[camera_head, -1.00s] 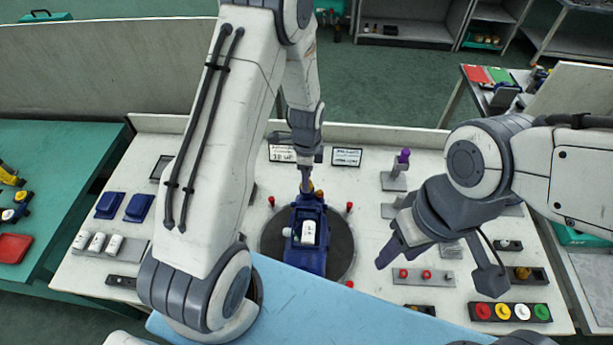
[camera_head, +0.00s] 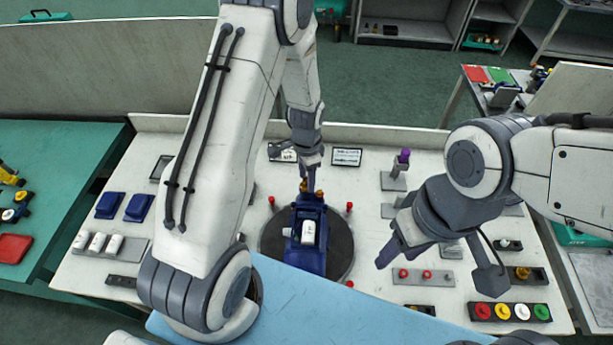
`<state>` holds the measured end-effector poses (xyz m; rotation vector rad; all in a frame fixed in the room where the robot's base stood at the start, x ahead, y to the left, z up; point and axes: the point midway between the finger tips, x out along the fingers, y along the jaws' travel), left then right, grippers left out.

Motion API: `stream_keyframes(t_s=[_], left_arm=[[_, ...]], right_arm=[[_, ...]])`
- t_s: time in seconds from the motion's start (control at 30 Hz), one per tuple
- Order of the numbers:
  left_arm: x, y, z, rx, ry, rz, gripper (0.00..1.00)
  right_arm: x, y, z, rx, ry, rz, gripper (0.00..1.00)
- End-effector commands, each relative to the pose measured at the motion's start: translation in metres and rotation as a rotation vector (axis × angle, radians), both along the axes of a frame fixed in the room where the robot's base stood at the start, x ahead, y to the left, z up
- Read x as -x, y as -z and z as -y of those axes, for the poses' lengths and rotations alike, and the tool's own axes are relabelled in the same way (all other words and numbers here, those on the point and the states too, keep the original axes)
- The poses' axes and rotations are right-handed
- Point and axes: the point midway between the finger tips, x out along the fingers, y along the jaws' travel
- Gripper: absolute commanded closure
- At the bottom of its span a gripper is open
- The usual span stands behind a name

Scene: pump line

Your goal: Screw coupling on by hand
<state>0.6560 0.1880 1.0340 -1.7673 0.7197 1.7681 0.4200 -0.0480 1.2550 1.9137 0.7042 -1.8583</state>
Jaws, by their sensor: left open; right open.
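A blue pump body (camera_head: 312,258) with a white block (camera_head: 308,232) on it stands on a dark round plate (camera_head: 342,245) in the middle of the bench. A small brass coupling (camera_head: 319,194) shows at the pump's far end. A second brass-coloured piece (camera_head: 303,185) shows beside it. My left gripper (camera_head: 308,181) points down at that far end, its open fingers close around or just above the brass pieces; I cannot tell whether they touch. My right gripper (camera_head: 436,268) is open and empty above the right side of the bench.
Red pegs (camera_head: 349,206) stand around the round plate. A strip of coloured buttons (camera_head: 511,312) lies at the front right. Blue blocks (camera_head: 139,207) and white cylinders (camera_head: 98,242) lie at the left. A purple-topped post (camera_head: 403,158) stands at the back right.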

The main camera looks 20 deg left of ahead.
Motion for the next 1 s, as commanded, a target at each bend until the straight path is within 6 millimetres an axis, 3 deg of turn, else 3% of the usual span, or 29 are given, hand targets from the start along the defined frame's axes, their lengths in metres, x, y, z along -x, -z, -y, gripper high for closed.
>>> stream_keyframes(t_s=[0.37, 0.67, 1.0], left_arm=[[0.0000, 0.0001, 0.0000, 0.000, -0.059, 0.000, 0.46], [0.0000, 0.0001, 0.0000, 0.000, -0.333, 0.000, 0.46], [0.0000, 0.0001, 0.0000, 0.000, -0.346, 0.000, 0.46]], right_arm=[[0.0000, 0.0000, 0.0000, 0.000, 0.000, 0.000, 0.50], [0.0000, -0.0002, 0.0000, 0.000, 0.000, 0.000, 0.50], [0.0000, -0.0002, 0.0000, 0.000, 0.000, 0.000, 0.50]])
